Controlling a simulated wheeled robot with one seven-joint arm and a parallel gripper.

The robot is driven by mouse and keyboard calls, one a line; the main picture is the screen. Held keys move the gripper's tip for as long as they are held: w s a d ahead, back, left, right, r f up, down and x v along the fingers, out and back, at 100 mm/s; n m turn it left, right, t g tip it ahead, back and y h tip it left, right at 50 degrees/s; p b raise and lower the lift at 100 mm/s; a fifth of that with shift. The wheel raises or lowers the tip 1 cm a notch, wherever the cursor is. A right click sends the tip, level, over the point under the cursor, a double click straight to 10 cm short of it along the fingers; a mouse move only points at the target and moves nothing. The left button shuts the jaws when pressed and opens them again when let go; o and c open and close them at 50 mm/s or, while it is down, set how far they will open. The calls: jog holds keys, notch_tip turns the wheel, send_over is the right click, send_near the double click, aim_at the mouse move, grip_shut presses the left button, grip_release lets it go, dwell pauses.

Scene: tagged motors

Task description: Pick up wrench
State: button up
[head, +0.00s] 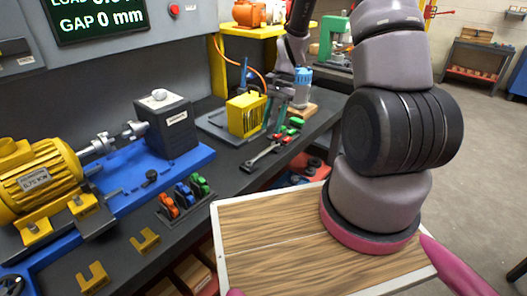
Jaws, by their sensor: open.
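A grey metal wrench (262,155) lies flat on the dark workbench (232,180) near its front edge, in the middle of the head view. My gripper (277,124) hangs from my arm just behind and above the wrench, apart from it as far as I can see. Its jaws are open, and I see nothing held between them. The small size of the fingers hides their exact height over the bench.
Small green and red pieces (291,131) lie right of the wrench. Coloured clamps (184,196) and a yellow motor (38,178) stand left. My wooden-topped base is in front.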

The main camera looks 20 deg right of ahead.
aim_at(264, 152)
jog(key=x, duration=0.8)
jog(key=shift+w+f, duration=0.2)
grip_shut()
dwell(1.2)
